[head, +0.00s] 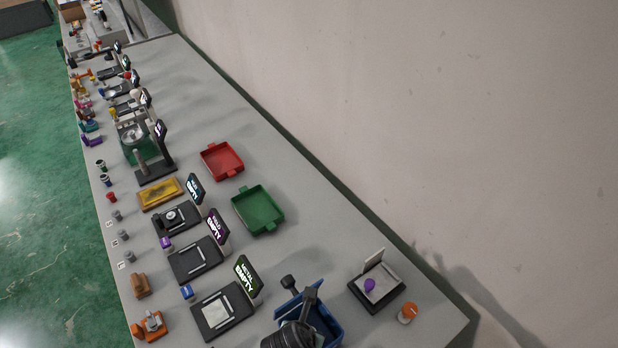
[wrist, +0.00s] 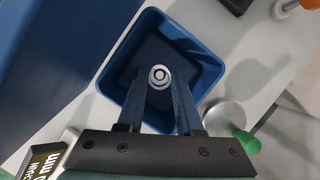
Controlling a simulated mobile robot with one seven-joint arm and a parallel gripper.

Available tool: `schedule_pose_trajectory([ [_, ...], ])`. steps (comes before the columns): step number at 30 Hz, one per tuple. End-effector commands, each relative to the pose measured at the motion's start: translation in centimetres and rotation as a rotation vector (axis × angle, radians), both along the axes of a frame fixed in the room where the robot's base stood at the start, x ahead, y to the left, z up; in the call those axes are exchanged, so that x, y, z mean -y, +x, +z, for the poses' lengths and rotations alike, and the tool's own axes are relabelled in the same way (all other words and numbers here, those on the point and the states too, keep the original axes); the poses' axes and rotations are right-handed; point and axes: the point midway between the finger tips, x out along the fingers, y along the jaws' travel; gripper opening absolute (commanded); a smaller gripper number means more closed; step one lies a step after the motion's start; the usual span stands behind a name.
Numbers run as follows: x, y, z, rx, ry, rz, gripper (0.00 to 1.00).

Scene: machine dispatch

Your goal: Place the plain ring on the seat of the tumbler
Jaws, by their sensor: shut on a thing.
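In the wrist view, my gripper (wrist: 160,84) is shut on a small pale grey ring (wrist: 160,72) with a dark centre, held at the fingertips. The blue bin (wrist: 212,62) lies below the ring and fingers; whether the ring is inside it or above its rim is unclear. In the head view, my dark arm end covers part of the same bin (head: 331,326), and the ring is hidden. I cannot tell for sure which machine is the tumbler; one with a silver bowl (head: 133,133) stands farther along the bench. Its seat is not distinguishable.
A red tray (head: 222,160) and a green tray (head: 258,209) lie on the bench. Black plates with lit signs (head: 248,275) line the left side. A dark stand (head: 376,290) with a purple piece sits at right, beside an orange-topped piece (head: 407,313).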

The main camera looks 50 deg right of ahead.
Motion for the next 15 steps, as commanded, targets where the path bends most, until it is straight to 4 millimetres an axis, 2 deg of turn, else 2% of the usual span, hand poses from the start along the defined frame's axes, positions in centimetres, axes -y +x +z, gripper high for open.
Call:
schedule_pose_trajectory([
  [3, -0.03, -0.01, 0.01, 0.000, 0.001, 0.000, 0.00],
  [4, -0.04, -0.02, 0.00, -0.001, 0.001, 0.001, 0.40],
  [8, -0.04, -0.01, 0.02, -0.001, 0.001, 0.001, 0.63],
  [15, -0.03, -0.01, 0.04, -0.001, 0.001, 0.001, 0.65],
])
